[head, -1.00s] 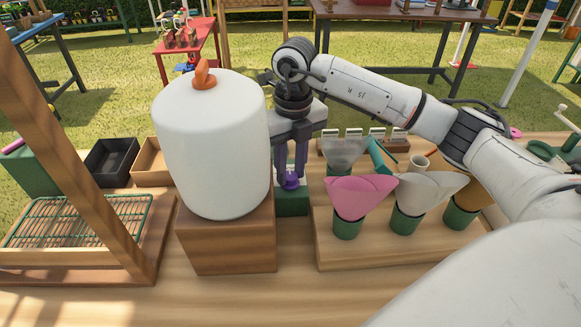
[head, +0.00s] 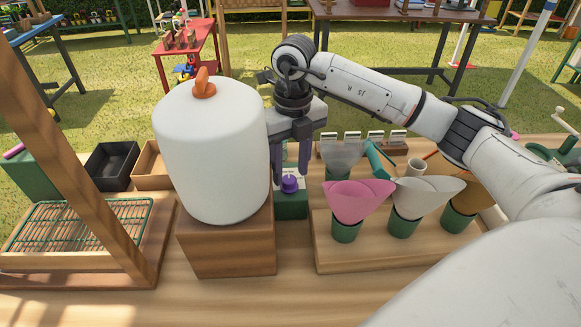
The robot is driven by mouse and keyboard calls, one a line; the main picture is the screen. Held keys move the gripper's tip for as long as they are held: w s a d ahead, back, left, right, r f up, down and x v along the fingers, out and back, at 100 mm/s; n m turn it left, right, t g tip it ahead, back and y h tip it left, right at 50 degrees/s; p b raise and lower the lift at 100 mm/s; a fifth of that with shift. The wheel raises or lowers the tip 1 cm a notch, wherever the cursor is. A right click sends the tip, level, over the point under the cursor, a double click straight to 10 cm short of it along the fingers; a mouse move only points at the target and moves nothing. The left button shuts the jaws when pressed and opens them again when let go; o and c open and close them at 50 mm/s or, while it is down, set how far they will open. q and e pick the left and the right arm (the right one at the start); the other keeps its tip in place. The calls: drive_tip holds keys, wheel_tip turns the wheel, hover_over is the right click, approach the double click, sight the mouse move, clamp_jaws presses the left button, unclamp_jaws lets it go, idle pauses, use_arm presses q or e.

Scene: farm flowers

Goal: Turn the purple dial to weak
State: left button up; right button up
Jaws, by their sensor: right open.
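The purple dial (head: 289,184) sits on top of a small green box (head: 291,207) with a pale top face, just right of the white tank. The marks around the dial are too small to read, so its setting cannot be told. My right gripper (head: 291,170) points down right above and behind the dial. Its fingers are apart, one on each side of the dial, and it holds nothing. Whether a finger touches the dial cannot be told. My left gripper is not in view.
A white tank (head: 212,150) with an orange knob stands on a wooden block (head: 228,250) close left of the gripper. A wooden rack (head: 330,255) with pink, white and brown paper cones in green cups is close right. Black (head: 110,165) and wooden trays lie farther left.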

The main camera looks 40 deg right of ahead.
sight(290, 178)
wheel_tip(290, 178, up, 5)
drive_tip(key=p, duration=0.2)
drive_tip(key=shift+p, duration=0.4)
drive_tip(key=shift+d+r, duration=0.1)
drive_tip(key=shift+r, duration=0.7)
